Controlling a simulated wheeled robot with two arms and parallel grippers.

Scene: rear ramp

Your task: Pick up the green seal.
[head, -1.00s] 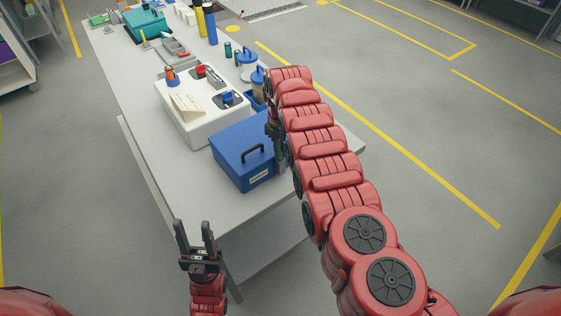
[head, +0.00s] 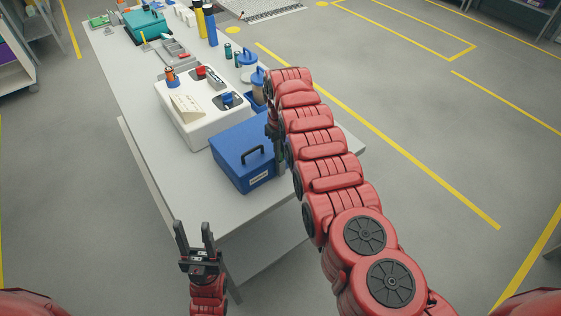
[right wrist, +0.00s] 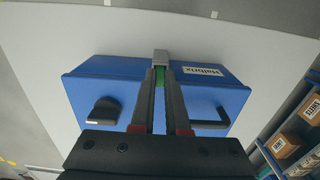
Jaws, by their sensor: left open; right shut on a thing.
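The green seal (right wrist: 160,76) shows as a small green piece between the fingertips of my right gripper (right wrist: 160,84) in the right wrist view. The fingers are shut on it and hide most of it. A grey fitting (right wrist: 160,57) is just beyond it, at the edge of the blue box (right wrist: 85,83). I cannot tell whether the seal is still attached there. In the head view the blue box (head: 232,140) stands on the bench, and my right arm hides the seal. My left gripper (head: 194,236) is open and empty by the bench's near end.
The box has a black handle (head: 252,154) on top. A white case (head: 187,124) with a paper tag stands behind it. Farther along the bench (head: 145,120) are jars, bottles and a teal box (head: 146,26). The bench's left strip is clear.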

